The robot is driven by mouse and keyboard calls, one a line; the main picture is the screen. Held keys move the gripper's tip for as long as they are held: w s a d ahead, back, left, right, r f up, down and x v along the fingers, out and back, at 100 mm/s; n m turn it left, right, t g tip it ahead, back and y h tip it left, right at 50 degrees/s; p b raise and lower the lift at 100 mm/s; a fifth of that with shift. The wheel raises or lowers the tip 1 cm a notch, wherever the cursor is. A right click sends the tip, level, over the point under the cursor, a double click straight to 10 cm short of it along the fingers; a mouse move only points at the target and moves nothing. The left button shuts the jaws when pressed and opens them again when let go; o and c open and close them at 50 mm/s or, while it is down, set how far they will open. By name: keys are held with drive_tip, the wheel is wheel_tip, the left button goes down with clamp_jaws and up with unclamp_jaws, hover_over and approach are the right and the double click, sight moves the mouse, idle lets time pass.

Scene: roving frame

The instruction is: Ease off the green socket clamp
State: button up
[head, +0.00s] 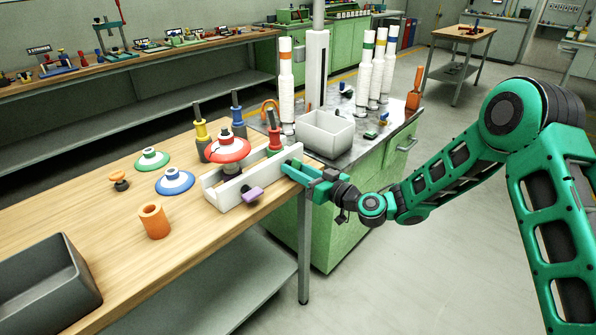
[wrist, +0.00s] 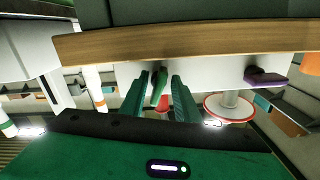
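A white channel-shaped fixture (head: 222,193) stands at the right end of the wooden bench and holds a red-rimmed, dome-shaped part (head: 228,150). A purple clamp knob (head: 252,194) sticks out of its front wall and also shows in the wrist view (wrist: 266,78). My gripper (head: 291,166) is at the fixture's right end. In the wrist view a narrow green clamp lever (wrist: 159,88) sits on the white wall, between my gripper's two parted fingers (wrist: 158,92), with gaps visible on both sides. In the head view my gripper hides this lever.
Blue (head: 174,180) and green (head: 152,158) rimmed discs, an orange cylinder (head: 154,220) and a dark bin (head: 45,285) are on the bench. Handled tools in yellow (head: 201,131) and red (head: 274,138) holders stand behind the fixture. A grey tray (head: 326,133) is on the green cabinet.

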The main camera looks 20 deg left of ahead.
drive_tip(key=v, duration=1)
drive_tip(key=shift+d, duration=0.3)
drive_tip(key=shift+s, duration=0.1)
